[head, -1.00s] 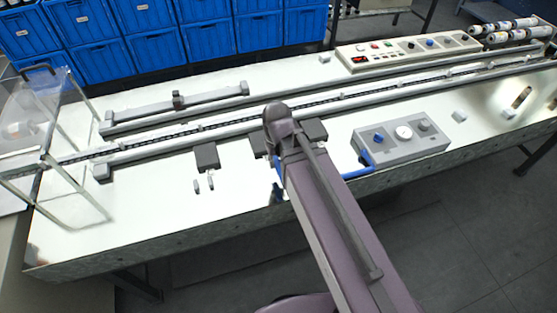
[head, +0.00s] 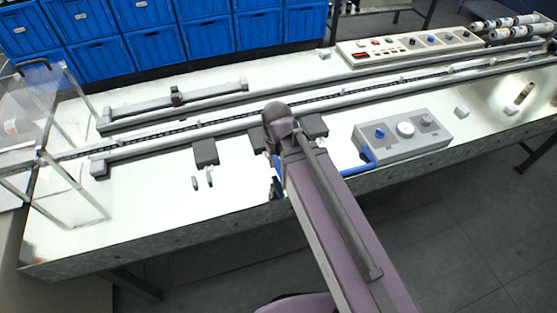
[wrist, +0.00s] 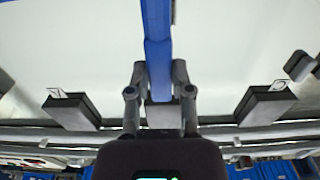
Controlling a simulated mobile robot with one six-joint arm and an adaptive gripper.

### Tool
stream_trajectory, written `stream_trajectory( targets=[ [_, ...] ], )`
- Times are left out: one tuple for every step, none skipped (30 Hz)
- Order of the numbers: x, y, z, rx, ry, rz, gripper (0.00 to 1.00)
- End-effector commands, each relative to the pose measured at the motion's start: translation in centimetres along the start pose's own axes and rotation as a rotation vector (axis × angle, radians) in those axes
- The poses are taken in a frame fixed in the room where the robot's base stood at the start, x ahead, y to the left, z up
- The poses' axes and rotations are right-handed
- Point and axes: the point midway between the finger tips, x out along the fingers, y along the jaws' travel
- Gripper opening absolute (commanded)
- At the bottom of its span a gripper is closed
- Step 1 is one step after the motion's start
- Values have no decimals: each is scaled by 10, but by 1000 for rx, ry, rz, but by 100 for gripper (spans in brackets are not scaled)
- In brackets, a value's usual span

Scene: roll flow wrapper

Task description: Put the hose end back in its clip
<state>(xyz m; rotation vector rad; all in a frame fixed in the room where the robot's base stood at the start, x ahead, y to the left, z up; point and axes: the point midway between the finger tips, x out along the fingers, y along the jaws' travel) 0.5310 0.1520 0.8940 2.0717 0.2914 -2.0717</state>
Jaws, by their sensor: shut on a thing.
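The blue hose (wrist: 158,40) runs down from the top of the wrist view and ends between the fingers of my gripper (wrist: 159,88). My gripper is shut on it, one finger on each side. Similar blocks stand left (wrist: 72,109) and right (wrist: 265,105), each with a small pale piece. I cannot tell which part is the clip. In the head view the hose (head: 358,170) leaves the grey control box (head: 402,138) and passes behind my arm, which hides my gripper.
The pale bench top (head: 130,205) is clear at front left. Two small grey pegs (head: 209,177) stand before the left block (head: 205,152). A long rail (head: 220,128) crosses behind the blocks. A clear guard frame (head: 45,140) stands at the left end.

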Motion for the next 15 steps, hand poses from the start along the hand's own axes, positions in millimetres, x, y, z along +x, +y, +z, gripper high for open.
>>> stream_trajectory(
  targets=[
    [0, 0, 0, 0, 0, 0, 0],
    [0, -1, 0, 0, 0, 0, 0],
    [0, -2, 0, 0, 0, 0, 0],
    [0, -3, 0, 0, 0, 0, 0],
    [0, -4, 0, 0, 0, 0, 0],
    [0, -6, -1, -1, 0, 0, 0],
    [0, -8, -1, -1, 0, 0, 0],
    [0, -10, -1, -2, 0, 0, 0],
    [0, -12, -1, -2, 0, 0, 0],
    [0, -14, -2, -3, 0, 0, 0],
    [0, -16, -2, -2, 0, 0, 0],
    [0, -19, -2, -2, 0, 0, 0],
    [0, -21, -2, -1, 0, 0, 0],
    [0, -23, -2, -2, 0, 0, 0],
    [0, -26, -2, -2, 0, 0, 0]
  ],
)
